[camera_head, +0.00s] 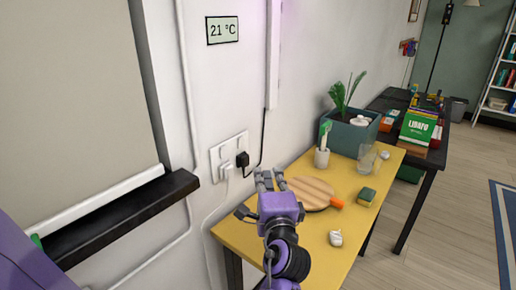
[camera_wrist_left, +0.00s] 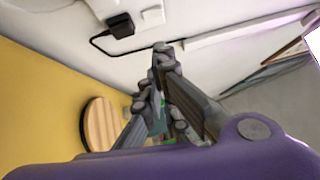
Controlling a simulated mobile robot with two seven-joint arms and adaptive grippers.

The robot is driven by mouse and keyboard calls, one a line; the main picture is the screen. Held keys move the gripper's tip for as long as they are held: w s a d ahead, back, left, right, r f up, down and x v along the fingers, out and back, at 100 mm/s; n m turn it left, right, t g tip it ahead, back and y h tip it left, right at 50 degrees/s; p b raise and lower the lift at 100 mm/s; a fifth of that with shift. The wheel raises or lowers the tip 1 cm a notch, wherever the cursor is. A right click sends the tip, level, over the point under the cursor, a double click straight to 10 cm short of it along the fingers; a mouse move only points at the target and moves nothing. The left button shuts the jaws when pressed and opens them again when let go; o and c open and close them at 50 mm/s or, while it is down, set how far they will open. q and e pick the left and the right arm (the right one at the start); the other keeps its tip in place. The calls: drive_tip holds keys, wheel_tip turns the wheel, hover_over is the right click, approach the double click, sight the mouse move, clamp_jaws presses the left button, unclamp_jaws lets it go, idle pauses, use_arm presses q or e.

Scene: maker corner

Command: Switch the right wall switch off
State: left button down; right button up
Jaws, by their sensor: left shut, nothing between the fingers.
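A white double wall plate (camera_head: 229,148) is on the wall above the yellow table. The black plug (camera_wrist_left: 120,25) and white plate parts (camera_wrist_left: 153,16) show at the top. My right gripper is not in view.
A black ledge (camera_head: 125,215) juts from the wall at left. The yellow table (camera_head: 300,235) holds a round wooden board (camera_head: 310,191), a sponge (camera_head: 367,196), a glass (camera_head: 367,158) and a planter (camera_head: 353,134). A black cable (camera_head: 262,140) runs up the wall.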

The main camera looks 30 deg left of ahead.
sight(241, 143)
use_arm(q)
drive_tip(key=s+a+p+x, duration=0.1)
drive_tip(key=a+p+x, duration=0.1)
drive_tip(key=x, duration=1)
drive_tip(key=shift+s+r+p, duration=0.2)
drive_tip(key=shift+p, duration=0.2)
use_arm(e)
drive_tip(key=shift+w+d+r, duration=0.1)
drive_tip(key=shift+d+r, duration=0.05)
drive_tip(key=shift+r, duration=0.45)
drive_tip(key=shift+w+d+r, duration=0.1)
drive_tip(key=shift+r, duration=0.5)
use_arm(q)
drive_tip(key=shift+a, duration=0.1)
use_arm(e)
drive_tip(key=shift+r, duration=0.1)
